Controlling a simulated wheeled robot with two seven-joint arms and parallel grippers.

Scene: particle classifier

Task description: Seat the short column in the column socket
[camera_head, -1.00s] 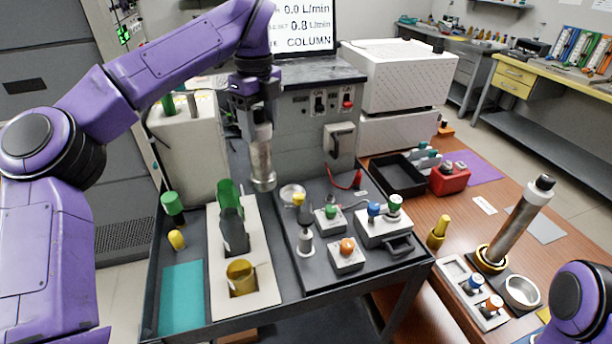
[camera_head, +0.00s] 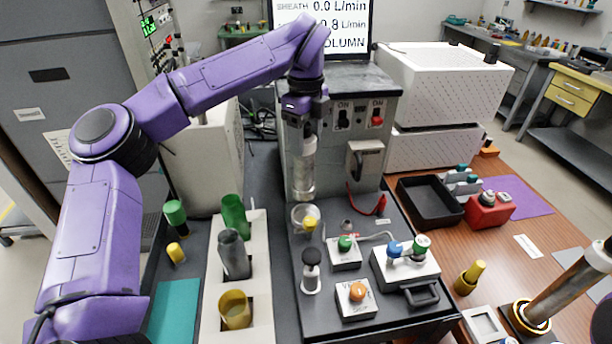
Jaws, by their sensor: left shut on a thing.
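The short column (camera_head: 302,172) is a silvery metal cylinder, held upright in front of the grey cabinet. My left gripper (camera_head: 304,128) points down and is shut on its upper part. The column socket (camera_head: 304,216) appears to be the pale round ring at the back of the dark bench top. The column's lower end shows just above and behind the ring's far rim; I cannot tell whether they touch. My right gripper is out of view; only a bit of purple arm shows at the right edge.
Around the ring stand a black-and-white knob (camera_head: 311,270), a green-knob block (camera_head: 344,252), an orange-knob block (camera_head: 356,297) and a valve block (camera_head: 405,266). A rack (camera_head: 260,290) with tubes lies left. A longer tilted column (camera_head: 570,284) stands right. A black tray (camera_head: 430,203) is behind.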

